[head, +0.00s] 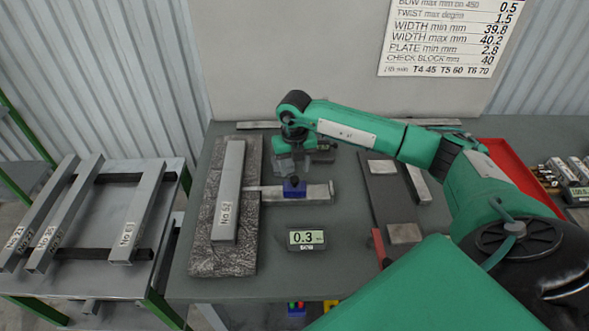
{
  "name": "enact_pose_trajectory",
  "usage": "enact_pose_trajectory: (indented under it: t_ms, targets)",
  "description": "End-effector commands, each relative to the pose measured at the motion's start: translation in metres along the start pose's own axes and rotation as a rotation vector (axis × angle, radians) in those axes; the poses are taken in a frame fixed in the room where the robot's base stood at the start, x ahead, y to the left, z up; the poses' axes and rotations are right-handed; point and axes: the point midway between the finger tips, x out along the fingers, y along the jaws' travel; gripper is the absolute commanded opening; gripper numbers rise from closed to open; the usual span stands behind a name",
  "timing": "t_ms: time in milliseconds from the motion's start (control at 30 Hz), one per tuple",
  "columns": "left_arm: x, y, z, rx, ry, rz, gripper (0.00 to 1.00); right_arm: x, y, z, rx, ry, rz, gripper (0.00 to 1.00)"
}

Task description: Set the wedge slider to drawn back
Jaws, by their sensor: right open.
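The wedge slider (294,189) is a small blue block with a dark knob on top. It sits around the middle of a flat grey metal wedge (319,192). The wedge's thin end reaches left to the steel bar marked No 52 (229,190), which lies on a mottled grey plate (209,245). Whether the tip goes under the bar is too small to tell. My right gripper (294,174) is open, just above and behind the slider, near its knob. I cannot tell whether the fingers touch the knob. My left gripper is out of view.
A small display (306,238) reading 0.3 stands in front of the wedge. A dark flat piece (385,200) with grey blocks lies to the right, before a red tray (507,152). Several steel bars rest on the left side table (95,280). Bare tabletop surrounds the display.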

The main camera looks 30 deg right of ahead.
Motion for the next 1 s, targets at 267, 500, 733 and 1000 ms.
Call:
enact_pose_trajectory:
  t_ms: [267,500,733,1000]
  targets:
    - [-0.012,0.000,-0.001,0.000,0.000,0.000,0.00,0.030,0.000,0.000,0.000,0.000,0.000,0.48]
    - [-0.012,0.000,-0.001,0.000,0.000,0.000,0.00,0.035,0.000,0.000,-0.001,-0.001,0.000,0.48]
    - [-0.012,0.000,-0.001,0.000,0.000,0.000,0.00,0.034,0.000,0.000,-0.001,-0.001,0.000,0.21]
    - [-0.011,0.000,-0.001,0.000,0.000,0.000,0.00,0.035,-0.002,0.000,0.000,-0.001,0.000,0.00]
